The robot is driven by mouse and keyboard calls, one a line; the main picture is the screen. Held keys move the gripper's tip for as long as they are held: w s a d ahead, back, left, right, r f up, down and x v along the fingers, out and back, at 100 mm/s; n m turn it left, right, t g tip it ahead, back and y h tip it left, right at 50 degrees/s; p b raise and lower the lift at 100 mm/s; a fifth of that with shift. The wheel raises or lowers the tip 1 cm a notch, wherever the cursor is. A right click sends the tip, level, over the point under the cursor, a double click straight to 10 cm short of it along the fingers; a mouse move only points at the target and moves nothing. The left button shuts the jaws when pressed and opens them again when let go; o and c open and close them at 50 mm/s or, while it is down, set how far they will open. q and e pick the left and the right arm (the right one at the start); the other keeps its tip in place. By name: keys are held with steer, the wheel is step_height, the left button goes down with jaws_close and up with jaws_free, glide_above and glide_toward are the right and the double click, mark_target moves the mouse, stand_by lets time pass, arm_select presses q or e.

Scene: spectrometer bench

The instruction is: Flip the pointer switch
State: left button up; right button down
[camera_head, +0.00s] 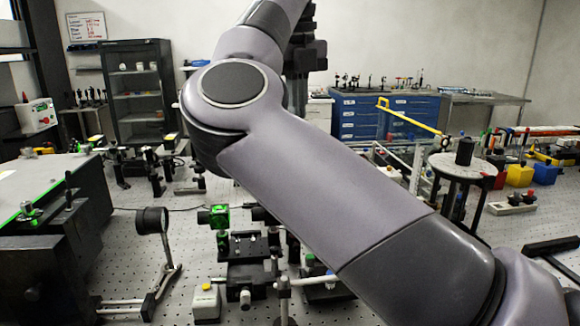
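No part in view can be surely told as the pointer switch. Small control-like items show: a white box with red and green marks (37,116) at the far left, a pale box with a yellow top (206,302) at the bottom, and a pale block with dark knobs (512,204) at the right. One of my arms crosses the middle of the view, from the bottom right to an elbow and then out at the top. It hides much of the bench. Neither of my grippers can be made out.
The perforated optical bench (115,270) holds many mounts and posts. A round mirror mount (152,221) stands at the left, a green-lit cube (219,216) in the middle. A round raised platform (455,166) is at the right. A blue drawer cabinet (385,112) stands behind.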

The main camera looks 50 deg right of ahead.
steer(key=w+a+n, duration=0.1)
steer(key=n, duration=0.4)
steer(key=a+n+g+h, duration=0.1)
steer(key=n, duration=0.4)
steer(key=w+n+h, duration=0.1)
steer(key=n, duration=0.4)
steer(key=shift+w+a+g, duration=0.3)
steer(key=shift+a, duration=0.1)
steer(key=x, duration=0.8)
steer(key=w+x, duration=0.1)
steer(key=x, duration=0.3)
steer(key=shift+d+f, duration=0.25)
steer(key=shift+f, duration=0.15)
steer(key=shift+w+d+f, duration=0.1)
steer(key=shift+f, duration=0.4)
steer(key=shift+d, duration=0.15)
